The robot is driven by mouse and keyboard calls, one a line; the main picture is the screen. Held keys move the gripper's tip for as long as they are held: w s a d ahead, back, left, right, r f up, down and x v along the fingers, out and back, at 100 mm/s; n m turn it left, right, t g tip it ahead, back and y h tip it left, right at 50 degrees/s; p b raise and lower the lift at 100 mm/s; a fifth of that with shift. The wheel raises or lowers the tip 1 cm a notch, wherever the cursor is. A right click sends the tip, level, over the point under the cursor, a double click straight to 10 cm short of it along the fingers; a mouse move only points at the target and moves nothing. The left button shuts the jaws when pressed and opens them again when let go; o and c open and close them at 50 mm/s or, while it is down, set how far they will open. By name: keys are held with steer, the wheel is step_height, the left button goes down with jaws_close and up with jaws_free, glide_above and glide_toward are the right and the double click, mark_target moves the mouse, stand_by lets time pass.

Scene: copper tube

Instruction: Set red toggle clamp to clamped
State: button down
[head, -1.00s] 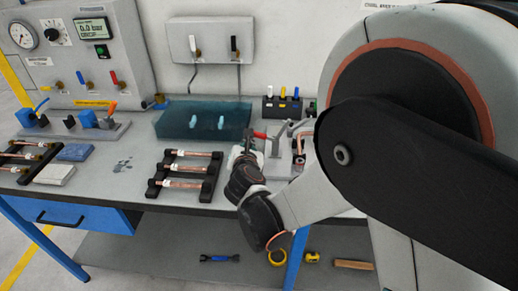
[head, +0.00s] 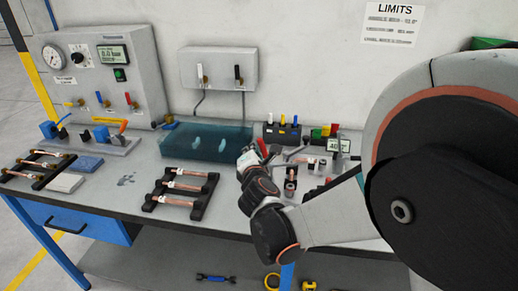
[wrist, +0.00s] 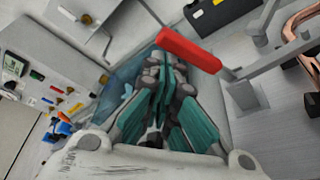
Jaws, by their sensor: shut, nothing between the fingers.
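The red handle (wrist: 188,49) of the toggle clamp lies slanted just past my fingertips in the wrist view. Its grey metal bracket and lever (wrist: 240,88) are to the right of it. In the head view a bit of the red handle (head: 263,147) shows beside my gripper (head: 247,158), and the rest of the clamp is partly hidden by my wrist. In the wrist view my gripper (wrist: 165,68) is shut and empty, its teal finger pads close together. The fingertips are at or very near the handle; I cannot tell whether they touch.
Copper tubes on a black rack (head: 180,190) lie left of my gripper. A copper fitting (head: 291,178) stands close to the right. A gauge panel (head: 100,75) is at the back left.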

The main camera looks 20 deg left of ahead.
steer(key=shift+w+d+r, duration=0.15)
steer(key=shift+d+r, duration=0.3)
steer(key=shift+d, duration=0.4)
stand_by(0.3)
